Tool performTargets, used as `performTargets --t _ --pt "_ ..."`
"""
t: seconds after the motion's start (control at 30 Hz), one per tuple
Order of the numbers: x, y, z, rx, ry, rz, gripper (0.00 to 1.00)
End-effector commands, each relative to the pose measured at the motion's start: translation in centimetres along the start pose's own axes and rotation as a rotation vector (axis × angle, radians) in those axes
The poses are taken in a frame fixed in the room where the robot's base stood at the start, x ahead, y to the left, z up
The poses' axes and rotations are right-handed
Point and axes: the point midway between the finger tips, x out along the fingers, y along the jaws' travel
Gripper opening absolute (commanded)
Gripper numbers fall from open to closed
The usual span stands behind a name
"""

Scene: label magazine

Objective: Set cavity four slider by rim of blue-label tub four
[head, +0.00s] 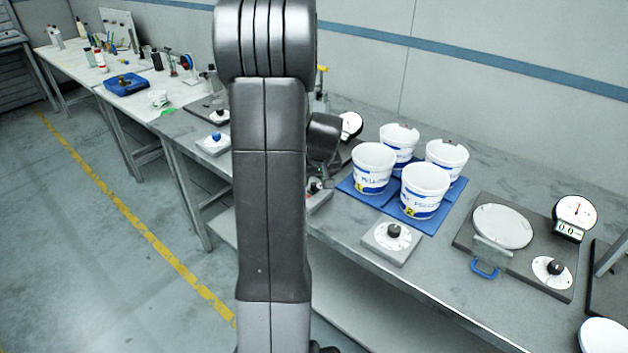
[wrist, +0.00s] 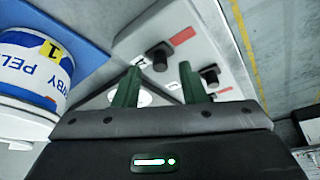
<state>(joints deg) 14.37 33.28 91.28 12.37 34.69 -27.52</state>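Four-tub identity is unclear; white tubs with blue labels, among them a front tub (head: 424,190) and a left tub (head: 373,168), stand upright on a blue mat (head: 438,222). The wrist view shows one tub (wrist: 38,70) at left, its label upside down with a yellow square marked 1. My gripper (wrist: 159,68) has two green fingers apart with nothing held. Beyond them a pale plate (wrist: 190,42) carries a black knob (wrist: 158,57), a second dark knob (wrist: 209,76) and red patches. I cannot tell which is the cavity four slider. My arm hides the head view's middle.
A grey block with a black knob (head: 393,231) sits before the mat. To its right are a scale-like plate with a white disc (head: 502,226) and a dial gauge (head: 575,212). Benches (head: 70,62) with bottles and a blue tray (head: 127,84) extend back left.

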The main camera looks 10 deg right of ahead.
Motion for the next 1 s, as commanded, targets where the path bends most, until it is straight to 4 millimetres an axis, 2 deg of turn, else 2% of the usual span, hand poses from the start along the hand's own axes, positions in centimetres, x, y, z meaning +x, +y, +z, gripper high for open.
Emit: performTargets --t 0.2,0.53,0.57,0.73,1.0 --pt "1.6 0.0 0.0 0.0 0.0 0.0 0.38" --pt "1.9 0.0 0.0 0.0 0.001 0.0 0.38" --pt "1.9 0.0 0.0 0.0 0.001 0.0 0.34" --pt "1.9 0.0 0.0 0.0 0.001 0.0 0.01" --pt "1.9 -0.3 0.1 -0.001 0.001 0.0 0.0"
